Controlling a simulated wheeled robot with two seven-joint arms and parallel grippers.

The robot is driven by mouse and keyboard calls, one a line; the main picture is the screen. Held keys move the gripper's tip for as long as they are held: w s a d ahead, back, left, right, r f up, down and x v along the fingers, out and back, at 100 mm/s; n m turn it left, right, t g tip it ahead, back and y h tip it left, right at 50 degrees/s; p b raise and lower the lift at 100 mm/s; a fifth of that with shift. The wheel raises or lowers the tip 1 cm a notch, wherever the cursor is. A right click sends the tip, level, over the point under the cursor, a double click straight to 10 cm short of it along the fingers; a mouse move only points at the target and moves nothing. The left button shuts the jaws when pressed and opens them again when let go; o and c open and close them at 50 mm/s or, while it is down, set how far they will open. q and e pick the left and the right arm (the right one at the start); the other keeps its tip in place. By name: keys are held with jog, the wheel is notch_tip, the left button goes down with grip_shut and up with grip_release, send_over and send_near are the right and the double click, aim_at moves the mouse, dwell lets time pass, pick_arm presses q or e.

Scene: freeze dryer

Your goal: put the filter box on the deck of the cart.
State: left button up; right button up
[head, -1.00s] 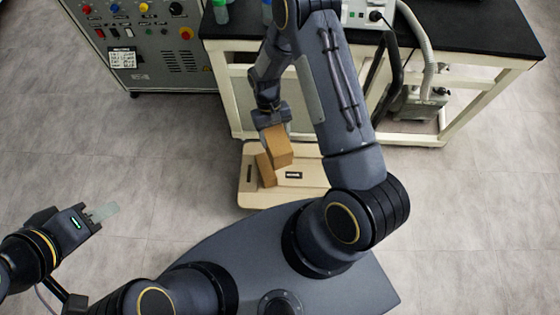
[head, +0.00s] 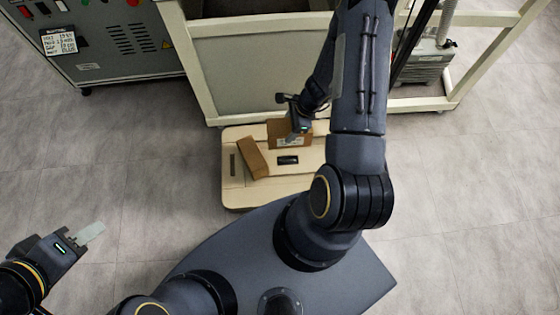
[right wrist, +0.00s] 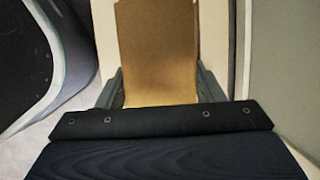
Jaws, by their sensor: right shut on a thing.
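The cart (head: 240,197) is a low beige deck on the floor, in front of the bench. My right gripper (head: 298,137) is shut on a brown cardboard box (head: 283,130), over the back middle of the deck. I take it for the filter box. In the right wrist view the box (right wrist: 156,50) sits between the two grey fingers. Whether its underside touches the deck is hidden. A second brown box (head: 252,158) lies askew on the deck, left of the held one. My left gripper (head: 91,233) is empty over the floor at left, its finger gap not clear.
The cream-framed bench (head: 290,65) stands right behind the cart. A grey control cabinet (head: 110,35) is at the back left. A pump (head: 425,62) sits under the bench at right. A dark slot (head: 288,160) marks the deck. The floor left of the cart is clear.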

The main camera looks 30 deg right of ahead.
notch_tip(320, 180, down, 18)
jog(key=b, duration=0.6)
jog(key=shift+r, duration=0.15)
jog(key=shift+f, duration=0.2)
jog(key=o, duration=1.3)
